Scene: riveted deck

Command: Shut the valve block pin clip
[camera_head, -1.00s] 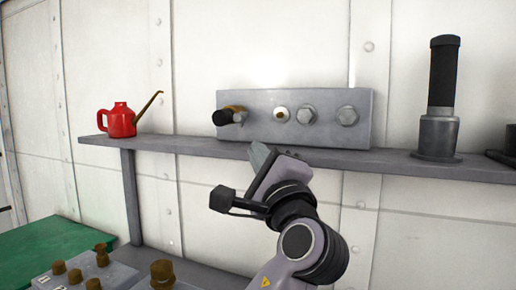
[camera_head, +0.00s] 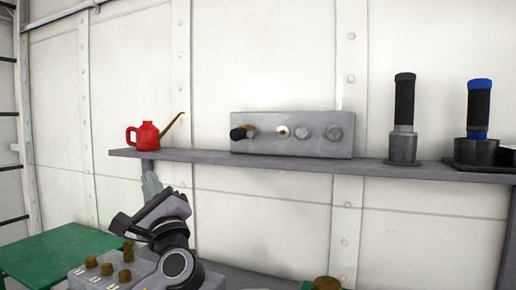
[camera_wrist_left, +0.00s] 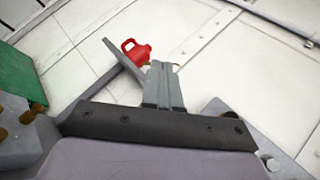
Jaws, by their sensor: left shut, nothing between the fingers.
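The valve block (camera_head: 315,143) is a grey plate with round fittings, standing on the wall shelf right of centre in the head view. The right gripper is not in view.
A red oil can (camera_head: 147,136) stands at the left end of the grey shelf (camera_head: 285,162), above my gripper; it also shows in the wrist view (camera_wrist_left: 135,51). Black-handled (camera_head: 404,120) and blue-topped (camera_head: 479,110) tools stand right. Below are a green surface (camera_head: 62,249) and a knobbed panel (camera_head: 105,272).

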